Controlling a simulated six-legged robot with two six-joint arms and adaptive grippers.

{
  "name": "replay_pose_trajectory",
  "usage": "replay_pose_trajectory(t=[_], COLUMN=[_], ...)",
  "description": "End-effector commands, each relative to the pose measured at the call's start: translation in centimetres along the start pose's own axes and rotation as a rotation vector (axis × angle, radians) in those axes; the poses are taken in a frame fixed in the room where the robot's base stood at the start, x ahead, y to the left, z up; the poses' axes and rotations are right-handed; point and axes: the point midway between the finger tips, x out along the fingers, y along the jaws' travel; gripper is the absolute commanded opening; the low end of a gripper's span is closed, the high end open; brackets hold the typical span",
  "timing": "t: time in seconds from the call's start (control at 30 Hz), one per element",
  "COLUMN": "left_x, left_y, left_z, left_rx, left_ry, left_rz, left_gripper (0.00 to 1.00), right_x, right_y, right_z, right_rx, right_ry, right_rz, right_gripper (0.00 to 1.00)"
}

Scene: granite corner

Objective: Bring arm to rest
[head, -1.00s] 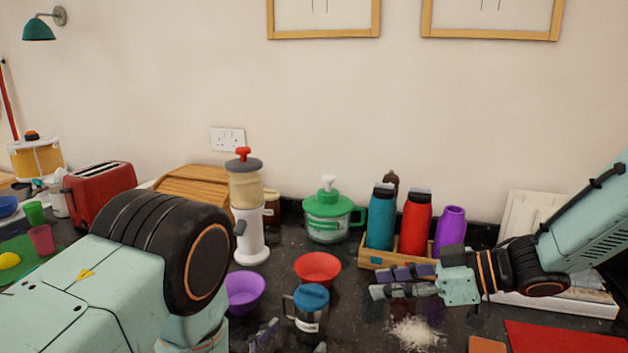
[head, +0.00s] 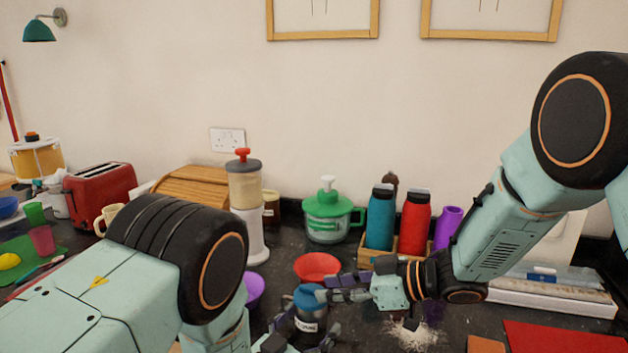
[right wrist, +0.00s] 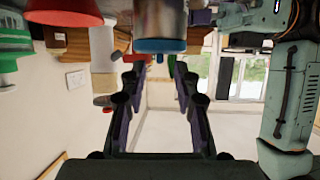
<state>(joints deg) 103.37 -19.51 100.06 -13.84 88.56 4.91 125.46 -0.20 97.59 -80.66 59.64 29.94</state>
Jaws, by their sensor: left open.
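My left gripper (head: 302,338) is open at the bottom of the head view. Its fingers show just below the dark grey mug with a blue lid (head: 309,300), one on either side; I cannot tell if they touch it. My right gripper (head: 335,288) points left over the counter, its fingertips close to the mug's lid. In the right wrist view, which is upside down, its two fingers (right wrist: 158,62) are spread apart with nothing gripped. The mug's blue lid (right wrist: 160,45) shows just beyond the fingertips. My left arm (right wrist: 293,95) is at the right there.
A red bowl (head: 316,267) and a partly hidden purple bowl (head: 254,288) sit near the mug. A wooden crate (head: 365,258) with teal, red and purple bottles stands behind my right arm. White grains (head: 414,337) lie on the counter; a red mat (head: 565,338) is at right.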

Motion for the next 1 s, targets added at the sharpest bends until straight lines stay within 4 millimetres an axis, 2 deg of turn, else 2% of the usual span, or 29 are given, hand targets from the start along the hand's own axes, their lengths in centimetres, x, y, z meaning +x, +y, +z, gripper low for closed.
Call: replay_pose_trajectory(t=[0.1, 1.0], left_x=[0.0, 0.0], left_y=[0.0, 0.0], left_z=[0.0, 0.0], left_rx=[0.0, 0.0], left_ry=[0.0, 0.0], left_rz=[0.0, 0.0], left_gripper=[0.87, 0.87], right_x=[2.0, 1.9], right_y=[-0.1, -1.1], right_z=[0.0, -0.1], right_rx=[0.001, 0.147], right_ry=[0.0, -0.002], right_rz=[0.001, 0.354], right_gripper=[0.31, 0.31])
